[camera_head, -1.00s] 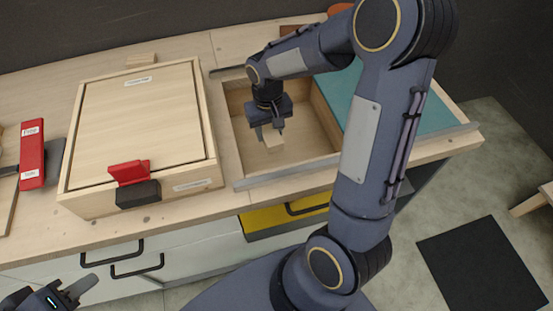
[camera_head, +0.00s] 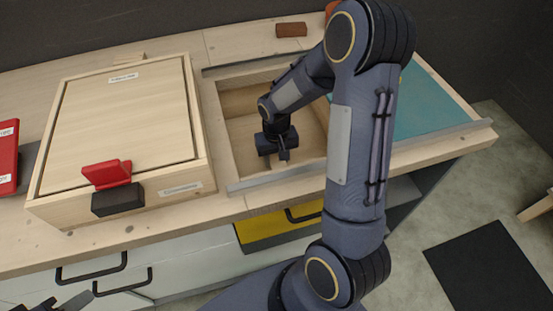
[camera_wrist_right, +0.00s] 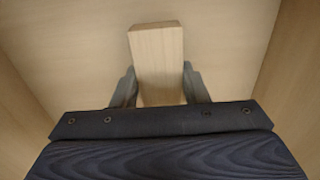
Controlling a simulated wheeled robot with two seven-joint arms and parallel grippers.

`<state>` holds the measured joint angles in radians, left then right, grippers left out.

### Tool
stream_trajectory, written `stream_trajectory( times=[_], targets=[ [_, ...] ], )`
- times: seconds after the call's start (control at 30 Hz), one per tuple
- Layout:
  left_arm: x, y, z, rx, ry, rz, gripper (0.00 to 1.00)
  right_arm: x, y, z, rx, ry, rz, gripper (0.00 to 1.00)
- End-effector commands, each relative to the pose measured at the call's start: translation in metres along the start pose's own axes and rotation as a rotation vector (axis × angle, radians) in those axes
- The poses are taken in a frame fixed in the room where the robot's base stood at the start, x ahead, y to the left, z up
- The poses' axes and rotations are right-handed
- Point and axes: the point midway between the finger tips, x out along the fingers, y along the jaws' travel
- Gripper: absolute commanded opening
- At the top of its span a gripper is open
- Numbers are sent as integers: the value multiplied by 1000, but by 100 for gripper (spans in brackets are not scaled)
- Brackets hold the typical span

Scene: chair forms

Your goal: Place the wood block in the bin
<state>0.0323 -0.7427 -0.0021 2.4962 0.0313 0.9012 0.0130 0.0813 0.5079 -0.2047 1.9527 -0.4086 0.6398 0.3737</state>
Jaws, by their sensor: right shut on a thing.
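The wood block (camera_wrist_right: 157,62) is pale and rectangular. In the right wrist view it stands out between the two fingers of my right gripper (camera_wrist_right: 158,88), which is shut on it. In the head view my right gripper (camera_head: 277,158) points down inside the open wooden bin (camera_head: 243,108), low between its walls. The block is mostly hidden there by the gripper. The right wrist view shows bin walls on both sides and a pale surface beyond the block; I cannot tell if the block touches it. My left gripper (camera_head: 76,300) shows only partly at the bottom left edge.
A wooden box with a closed lid (camera_head: 125,115) and a red-and-black latch (camera_head: 110,180) stands left of the bin. A teal panel (camera_head: 430,105) lies to the right. A brown block (camera_head: 291,30) lies behind. Drawers with black handles (camera_head: 120,280) are below.

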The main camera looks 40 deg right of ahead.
Motion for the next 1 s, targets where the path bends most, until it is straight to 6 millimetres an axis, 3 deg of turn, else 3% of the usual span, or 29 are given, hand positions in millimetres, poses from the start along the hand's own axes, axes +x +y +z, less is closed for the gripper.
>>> stream_trajectory(
  times=[0.4, 0.43, 0.57, 0.87, 1.0],
  targets=[
    [5, -2, 2, 0, 0, 0, 36, 9, 0, 0, 0, 1, -1, 14],
    [3, -2, 2, 0, 0, 0, 36, 8, 0, 0, 0, 1, -1, 44],
    [3, -1, 2, 0, 0, 0, 36, 7, 0, 0, 0, 1, -1, 61],
    [2, -1, 1, 0, 0, 0, 36, 6, 0, 0, 0, 1, -1, 62],
    [-2, 1, -1, 0, 0, 0, 36, -7, 0, -1, 0, 3, -1, 62]
  ],
)
